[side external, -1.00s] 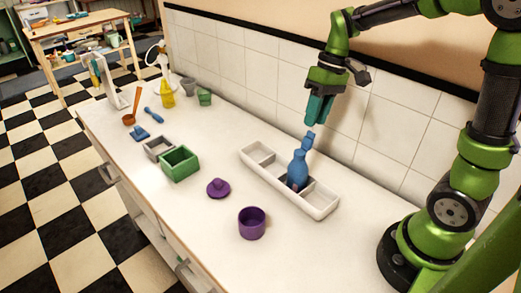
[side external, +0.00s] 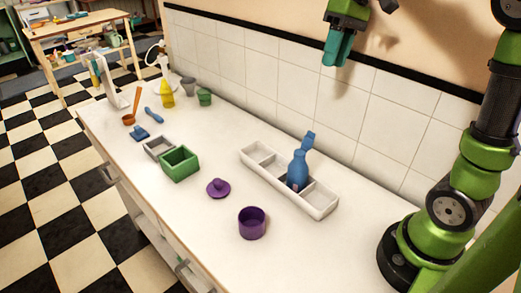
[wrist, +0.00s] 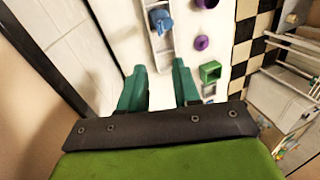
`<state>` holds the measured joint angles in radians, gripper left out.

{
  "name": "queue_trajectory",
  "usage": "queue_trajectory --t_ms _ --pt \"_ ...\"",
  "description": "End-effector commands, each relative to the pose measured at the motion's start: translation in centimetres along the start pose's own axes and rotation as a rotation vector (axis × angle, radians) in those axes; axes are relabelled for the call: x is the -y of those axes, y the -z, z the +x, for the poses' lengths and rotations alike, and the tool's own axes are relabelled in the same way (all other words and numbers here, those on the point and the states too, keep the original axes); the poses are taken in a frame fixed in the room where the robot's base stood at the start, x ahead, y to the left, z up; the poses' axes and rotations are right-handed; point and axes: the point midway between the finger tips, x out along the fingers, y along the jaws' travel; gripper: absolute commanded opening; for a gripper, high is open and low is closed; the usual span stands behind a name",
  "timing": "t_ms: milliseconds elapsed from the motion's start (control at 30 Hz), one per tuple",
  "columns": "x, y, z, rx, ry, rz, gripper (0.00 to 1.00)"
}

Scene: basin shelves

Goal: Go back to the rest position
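My gripper (side external: 338,48) is high above the counter, near the tiled wall, at the top of the side view. Its teal fingers point down. In the wrist view the two fingers of my gripper (wrist: 160,85) stand apart with nothing between them. A blue bottle (side external: 298,170) stands in a middle compartment of the white divided tray (side external: 318,203), well below my gripper. The bottle (wrist: 163,20) also shows in the wrist view, beyond the fingertips.
A purple cup (side external: 252,223), a purple lid (side external: 218,188), a green box (side external: 180,164) and a grey box (side external: 158,148) sit on the white counter (side external: 200,235). A yellow bottle (side external: 167,95) and cups are at the far end. The air around my gripper is clear.

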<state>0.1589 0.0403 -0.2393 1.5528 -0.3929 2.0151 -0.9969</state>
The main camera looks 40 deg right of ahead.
Motion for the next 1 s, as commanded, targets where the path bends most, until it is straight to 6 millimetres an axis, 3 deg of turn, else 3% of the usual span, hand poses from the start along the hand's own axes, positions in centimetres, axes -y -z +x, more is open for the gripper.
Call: queue_trajectory --t_ms 200,367,700,833,1000 --pt "-0.4 0.3 0.1 -0.016 -0.021 0.041 0.32" --pt "-1.1 0.2 2.7 -0.086 -0.07 0.15 0.32" --pt "5.2 -6.1 9.1 -0.485 -0.017 0.274 0.32" --pt "6.6 -8.3 10.6 -0.57 0.016 0.253 0.32" --pt "7.6 -9.8 10.8 -0.605 0.028 0.203 0.32"
